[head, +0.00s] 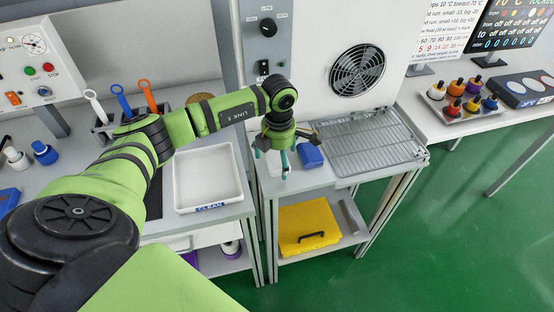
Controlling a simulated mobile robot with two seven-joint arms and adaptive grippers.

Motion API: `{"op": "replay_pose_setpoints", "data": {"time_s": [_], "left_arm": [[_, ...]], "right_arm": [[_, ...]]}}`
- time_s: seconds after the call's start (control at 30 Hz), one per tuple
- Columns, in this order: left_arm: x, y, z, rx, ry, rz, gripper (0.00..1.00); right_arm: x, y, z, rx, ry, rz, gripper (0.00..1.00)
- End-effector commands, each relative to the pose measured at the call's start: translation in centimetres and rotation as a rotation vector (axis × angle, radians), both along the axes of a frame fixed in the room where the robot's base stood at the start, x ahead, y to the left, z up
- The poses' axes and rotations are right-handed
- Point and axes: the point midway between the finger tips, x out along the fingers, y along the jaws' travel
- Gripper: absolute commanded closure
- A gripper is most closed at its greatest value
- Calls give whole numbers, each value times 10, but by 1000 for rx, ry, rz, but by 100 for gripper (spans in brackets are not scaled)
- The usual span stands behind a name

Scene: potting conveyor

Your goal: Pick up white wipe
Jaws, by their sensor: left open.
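My left gripper (285,149) points down over the small table beside the fan panel, with its fingers spread open. A small white item (272,164), possibly the white wipe, lies below it at the table's left end, partly hidden by the gripper. I cannot tell whether the fingers touch it. A thin teal upright thing (284,164) shows just under the gripper. A blue block (310,154) stands close to the right of the gripper. My right gripper is out of view.
A wire rack (365,140) fills the right of that table. A white tray (233,178) labelled CLEAN lies to the left. A yellow box (308,222) sits on the lower shelf. Scoops with blue (121,99) and orange (149,97) handles stand behind my arm.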

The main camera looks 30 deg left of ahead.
Motion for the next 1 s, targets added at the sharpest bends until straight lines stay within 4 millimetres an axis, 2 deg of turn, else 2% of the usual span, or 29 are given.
{"op": "replay_pose_setpoints", "data": {"time_s": [0.03, 0.07, 0.1, 0.2, 0.23, 0.73, 0.87, 1.0], "left_arm": [[0, 0, 0, 0, 0, 0, 0], [0, 0, 0, -1, -1, 0, 4], [0, 0, 0, -1, -1, 0, 20], [0, 0, 0, -1, -1, 0, 58], [0, 0, 0, -1, -1, 0, 61], [0, 0, 5, -1, -1, 0, 61], [1, 0, 18, -1, -4, 0, 61], [1, -2, 42, 0, -6, -3, 61]], "right_arm": [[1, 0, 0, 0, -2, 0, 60], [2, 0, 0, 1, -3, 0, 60], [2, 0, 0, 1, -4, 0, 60], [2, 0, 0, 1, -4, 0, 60], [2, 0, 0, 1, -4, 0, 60], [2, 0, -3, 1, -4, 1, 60], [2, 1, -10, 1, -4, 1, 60], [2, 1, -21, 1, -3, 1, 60]]}}
